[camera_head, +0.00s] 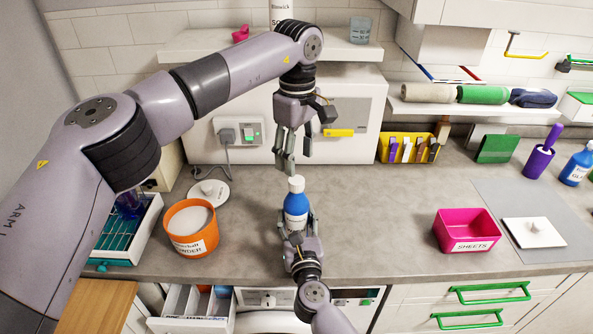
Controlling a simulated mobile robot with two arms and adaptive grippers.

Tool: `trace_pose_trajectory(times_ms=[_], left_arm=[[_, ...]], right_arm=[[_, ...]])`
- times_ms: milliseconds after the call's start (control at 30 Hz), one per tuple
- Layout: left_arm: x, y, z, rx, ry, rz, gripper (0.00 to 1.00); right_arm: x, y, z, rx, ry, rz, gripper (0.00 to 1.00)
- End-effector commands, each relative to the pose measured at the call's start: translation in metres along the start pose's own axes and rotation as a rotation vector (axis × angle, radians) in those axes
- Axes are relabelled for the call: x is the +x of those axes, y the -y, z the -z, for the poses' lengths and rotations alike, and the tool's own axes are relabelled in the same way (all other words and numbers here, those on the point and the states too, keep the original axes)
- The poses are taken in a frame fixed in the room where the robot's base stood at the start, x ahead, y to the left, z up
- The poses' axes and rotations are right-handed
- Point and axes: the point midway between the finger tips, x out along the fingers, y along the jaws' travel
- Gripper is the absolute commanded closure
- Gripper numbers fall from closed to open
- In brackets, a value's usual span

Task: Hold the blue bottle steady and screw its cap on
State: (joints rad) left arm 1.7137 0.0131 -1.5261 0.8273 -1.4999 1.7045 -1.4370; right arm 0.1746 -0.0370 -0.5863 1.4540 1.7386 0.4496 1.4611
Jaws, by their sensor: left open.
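The blue bottle (297,209) stands upright at the middle of the worktop, near its front edge. The white cap (296,184) sits on top of its neck; I cannot tell how tightly. My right gripper (297,227) comes up from the front edge, with its fingers on both sides of the bottle's lower part, shut on it. The fingers hide part of the bottle's base and label. My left gripper (293,157) points down just above the cap, open and empty, with its fingertips a little clear of the cap.
An orange powder tub (191,244) stands to the left, with a white lid (209,192) behind it. A pink sheets box (467,242) stands to the right. A wall socket (238,133) with a cord is behind. The worktop between bottle and pink box is clear.

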Motion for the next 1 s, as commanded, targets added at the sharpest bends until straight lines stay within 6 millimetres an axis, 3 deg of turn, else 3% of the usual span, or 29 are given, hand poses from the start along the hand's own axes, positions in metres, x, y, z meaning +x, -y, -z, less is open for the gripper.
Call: trace_pose_trajectory(times_ms=[100, 300, 767, 1000], left_arm=[[-0.025, -0.001, 0.000, -0.001, 0.000, -0.002, 0.49], [-0.050, 0.000, 0.001, -0.001, 0.000, 0.000, 0.49], [-0.058, 0.000, 0.000, 0.000, 0.000, 0.000, 0.49], [-0.088, -0.001, 0.000, -0.002, 0.000, -0.001, 0.49]], right_arm=[[0.000, 0.000, 0.001, 0.001, -0.001, 0.000, 1.00], [0.000, 0.000, 0.001, 0.001, -0.001, 0.000, 1.00], [0.000, 0.000, 0.001, 0.001, -0.001, 0.000, 1.00], [0.000, 0.000, 0.001, 0.001, -0.001, 0.000, 1.00]])
